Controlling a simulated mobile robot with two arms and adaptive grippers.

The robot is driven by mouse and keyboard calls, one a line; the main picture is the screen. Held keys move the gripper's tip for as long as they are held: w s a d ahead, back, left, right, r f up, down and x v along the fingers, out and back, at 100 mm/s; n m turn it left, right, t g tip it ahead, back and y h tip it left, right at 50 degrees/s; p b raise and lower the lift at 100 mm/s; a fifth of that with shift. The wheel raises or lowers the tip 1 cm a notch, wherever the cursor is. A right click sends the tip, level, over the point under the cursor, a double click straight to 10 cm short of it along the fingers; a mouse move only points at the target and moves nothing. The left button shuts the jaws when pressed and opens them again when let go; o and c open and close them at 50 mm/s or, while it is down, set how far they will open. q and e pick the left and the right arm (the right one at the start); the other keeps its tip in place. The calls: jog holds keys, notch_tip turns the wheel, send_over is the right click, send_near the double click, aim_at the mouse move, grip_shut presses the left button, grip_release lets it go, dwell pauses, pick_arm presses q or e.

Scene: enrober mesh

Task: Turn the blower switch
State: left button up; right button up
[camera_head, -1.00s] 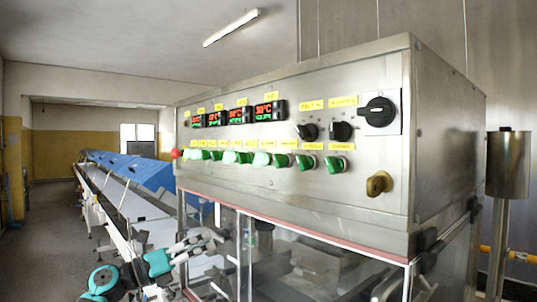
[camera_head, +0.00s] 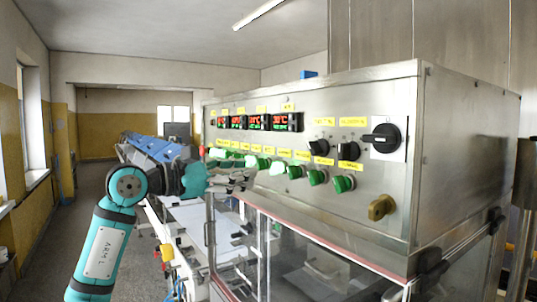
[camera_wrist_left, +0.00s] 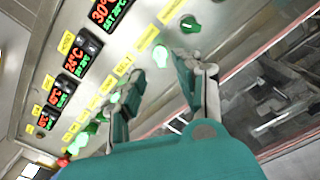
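The control panel (camera_head: 395,185) carries a row of green switches under yellow labels. Two green knobs (camera_head: 317,177) and (camera_head: 343,184) show clearly at its right end. Lit pale buttons (camera_head: 278,168) sit farther left in the row. The labels are too small to read, so I cannot tell which is the blower switch. My left gripper (camera_head: 240,176) is raised in front of the row's left part. In the left wrist view its fingers (camera_wrist_left: 164,66) are spread and empty, with a lit button (camera_wrist_left: 160,56) between the tips and a green knob (camera_wrist_left: 190,24) beyond. My right gripper is not in view.
Red-lit temperature displays (camera_head: 280,121) line the panel above the switches. Black rotary knobs (camera_head: 348,151) and a large black switch (camera_head: 382,138) are at the right. A brass lock (camera_head: 381,207) sits below them. Clear covers and a conveyor (camera_head: 195,220) lie below.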

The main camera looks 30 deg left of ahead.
aim_at(272, 168)
pick_arm(q)
jog(key=p+x, duration=0.2)
jog(key=x, duration=0.4)
jog(key=shift+w+a+p, duration=0.1)
jog(key=shift+p, duration=0.3)
jog(key=shift+w+d, duration=0.3)
jog(key=shift+w, duration=0.2)
jog(key=shift+f, duration=0.1)
grip_shut()
